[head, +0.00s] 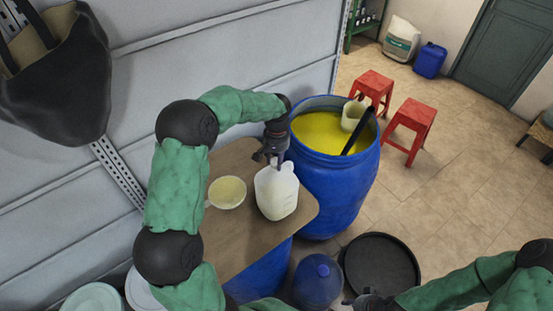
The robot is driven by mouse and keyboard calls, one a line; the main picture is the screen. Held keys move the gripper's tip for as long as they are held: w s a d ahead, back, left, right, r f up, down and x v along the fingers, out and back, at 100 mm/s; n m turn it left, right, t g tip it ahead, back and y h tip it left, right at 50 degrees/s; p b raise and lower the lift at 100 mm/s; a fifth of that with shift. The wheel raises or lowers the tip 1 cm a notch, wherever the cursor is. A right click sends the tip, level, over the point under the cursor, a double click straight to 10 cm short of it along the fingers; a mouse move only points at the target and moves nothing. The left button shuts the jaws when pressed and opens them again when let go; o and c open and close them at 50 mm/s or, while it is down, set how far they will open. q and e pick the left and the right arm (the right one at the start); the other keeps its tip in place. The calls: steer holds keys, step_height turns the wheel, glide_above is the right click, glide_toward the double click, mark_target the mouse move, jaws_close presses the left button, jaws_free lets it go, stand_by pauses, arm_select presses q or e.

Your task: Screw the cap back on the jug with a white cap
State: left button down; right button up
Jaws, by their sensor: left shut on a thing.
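The white, translucent jug (276,196) stands upright near the right end of the brown board, its handle at the upper right. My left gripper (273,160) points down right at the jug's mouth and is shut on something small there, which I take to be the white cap. The fingers hide the cap and neck, so I cannot tell how the cap sits on the neck. My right gripper (368,301) is at the bottom edge, partly cut off and away from the jug; its jaws are not clear.
A pale bowl (227,192) sits left of the jug on the board (236,237). An open blue drum (336,178) of yellow liquid, with a pitcher (353,116) and dark stick, stands close on the right. A blue bottle (318,280) and black round tray (381,264) lie below.

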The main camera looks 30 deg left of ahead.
arm_select(q)
steer(key=m+p, duration=0.1)
steer(key=m, duration=0.2)
steer(key=shift+m, duration=0.3)
steer(key=shift+f+m, duration=0.15)
steer(key=shift+m, duration=0.65)
steer(key=shift+s, duration=0.1)
steer(key=m+p, duration=0.1)
steer(key=m, duration=0.2)
steer(key=m+p, duration=0.1)
steer(key=m, duration=0.1)
steer(key=shift+m, duration=0.4)
steer(key=shift+d+f, duration=0.1)
